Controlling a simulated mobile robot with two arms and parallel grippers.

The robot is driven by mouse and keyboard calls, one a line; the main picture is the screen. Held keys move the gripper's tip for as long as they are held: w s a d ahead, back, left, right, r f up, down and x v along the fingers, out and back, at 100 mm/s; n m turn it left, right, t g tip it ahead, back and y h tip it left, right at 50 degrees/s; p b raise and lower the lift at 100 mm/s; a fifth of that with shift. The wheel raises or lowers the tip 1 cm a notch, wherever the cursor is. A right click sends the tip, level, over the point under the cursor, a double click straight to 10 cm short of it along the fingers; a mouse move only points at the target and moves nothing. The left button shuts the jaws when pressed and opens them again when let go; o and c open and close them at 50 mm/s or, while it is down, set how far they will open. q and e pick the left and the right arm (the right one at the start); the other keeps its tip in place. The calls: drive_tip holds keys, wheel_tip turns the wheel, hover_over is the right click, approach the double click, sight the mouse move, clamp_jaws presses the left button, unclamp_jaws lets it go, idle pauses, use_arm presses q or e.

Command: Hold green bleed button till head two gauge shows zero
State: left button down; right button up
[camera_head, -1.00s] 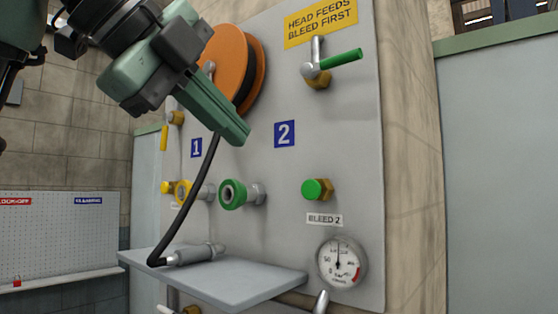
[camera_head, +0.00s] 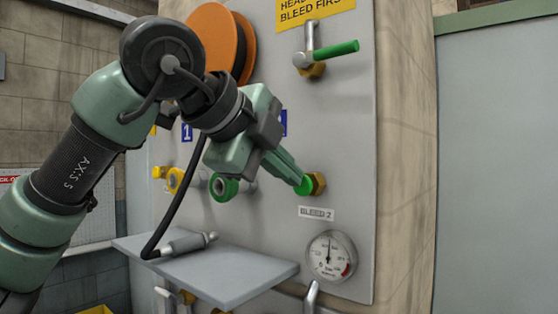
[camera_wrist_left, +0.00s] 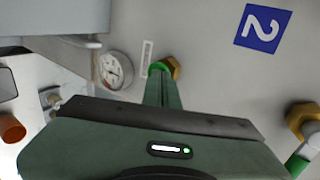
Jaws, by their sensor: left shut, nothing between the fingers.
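The green bleed button (camera_head: 306,188) sits in a brass fitting on the grey panel, above the BLEED 2 label (camera_head: 317,213). My left gripper (camera_head: 297,183) is shut and empty, its fingertips at the button and covering part of it. The wrist view also shows the green button (camera_wrist_left: 157,68) right at the fingertips (camera_wrist_left: 163,78). They look in contact, but I cannot tell whether the button is pushed in. The head two gauge (camera_head: 331,256) is below right; its needle points about straight up, not clearly readable. My right gripper is not in view.
A green-handled valve (camera_head: 333,53) is above the button. A green-ringed coupling (camera_head: 223,187) is to its left. An orange hose reel (camera_head: 219,42) is at upper left.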

use_arm(q)
drive_tip(key=shift+w+d, duration=0.45)
drive_tip(key=shift+w, duration=0.2)
idle(1.3)
